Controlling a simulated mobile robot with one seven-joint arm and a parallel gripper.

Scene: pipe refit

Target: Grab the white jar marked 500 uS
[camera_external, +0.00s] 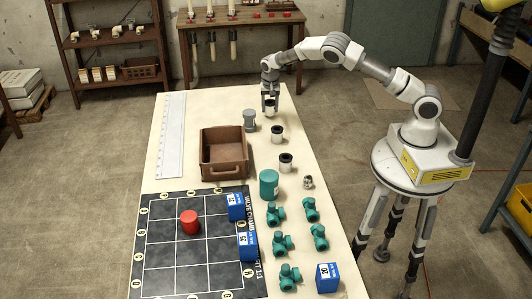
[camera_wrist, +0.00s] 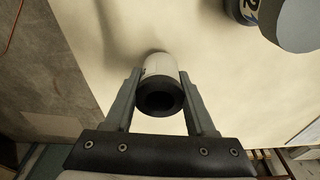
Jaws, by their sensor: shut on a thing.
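My gripper (camera_external: 270,101) is at the far right part of the table, its fingers pointing down. It is shut on a white jar with a black top. In the wrist view my gripper (camera_wrist: 160,76) has one finger on each side of this white jar (camera_wrist: 160,64), with the dark top facing the camera. No 500 uS marking can be read on it. In the external view the fingers mostly hide the held jar, and whether it touches the table is unclear. Two similar white jars with black tops, the nearer (camera_external: 285,162) and the farther (camera_external: 277,135), stand in front of it.
A grey cylinder (camera_external: 249,119) stands left of my gripper. A brown bin (camera_external: 203,156), a long white ruler (camera_external: 171,135) and a green cylinder (camera_external: 269,183) are on the table (camera_external: 200,108). Green fittings (camera_external: 279,243), blue boxes (camera_external: 327,277) and a black grid mat (camera_external: 160,262) with a red cylinder (camera_external: 189,222) lie nearer.

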